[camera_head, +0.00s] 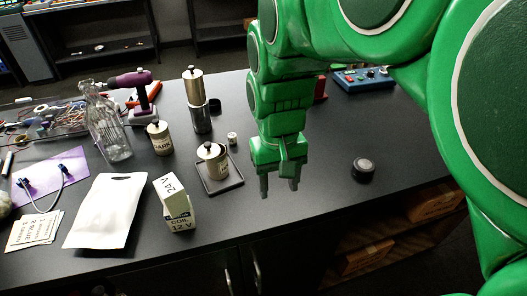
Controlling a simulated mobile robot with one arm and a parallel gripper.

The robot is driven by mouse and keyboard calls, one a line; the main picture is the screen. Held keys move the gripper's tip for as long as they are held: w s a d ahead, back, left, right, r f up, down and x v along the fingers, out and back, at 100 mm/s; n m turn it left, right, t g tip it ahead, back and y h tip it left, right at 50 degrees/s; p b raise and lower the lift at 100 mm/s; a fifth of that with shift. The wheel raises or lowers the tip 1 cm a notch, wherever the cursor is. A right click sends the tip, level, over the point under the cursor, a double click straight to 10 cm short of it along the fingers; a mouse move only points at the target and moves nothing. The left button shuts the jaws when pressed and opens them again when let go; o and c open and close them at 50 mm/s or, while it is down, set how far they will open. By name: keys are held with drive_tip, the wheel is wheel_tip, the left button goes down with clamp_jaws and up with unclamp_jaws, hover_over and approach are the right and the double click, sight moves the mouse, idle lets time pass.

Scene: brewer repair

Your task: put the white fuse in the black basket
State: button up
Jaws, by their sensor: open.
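My gripper (280,188) is open and empty, pointing down over the middle of the dark table. A small whitish cylinder (232,138) stands on the table to the left of my wrist. It may be the white fuse, but it is too small to tell. No black basket shows clearly. A shallow black tray (236,184) left of my gripper holds a labelled canister (212,160). My arm hides part of the table behind it.
Coil boxes (178,208), a white pouch (104,212), a glass bottle (106,130), a purple drill (140,95) and a tall metal-topped grinder (196,100) crowd the left. A round black puck (362,169) lies right of my gripper, with clear table around it.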

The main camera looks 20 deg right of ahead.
drive_tip(key=shift+o, duration=0.4)
drive_tip(key=s+f, duration=0.2)
drive_tip(key=s, duration=0.9)
drive_tip(key=shift+s+d+g, duration=0.25)
drive_tip(key=shift+s+g, duration=0.1)
drive_tip(key=shift+g, duration=0.05)
drive_tip(key=shift+r, duration=0.1)
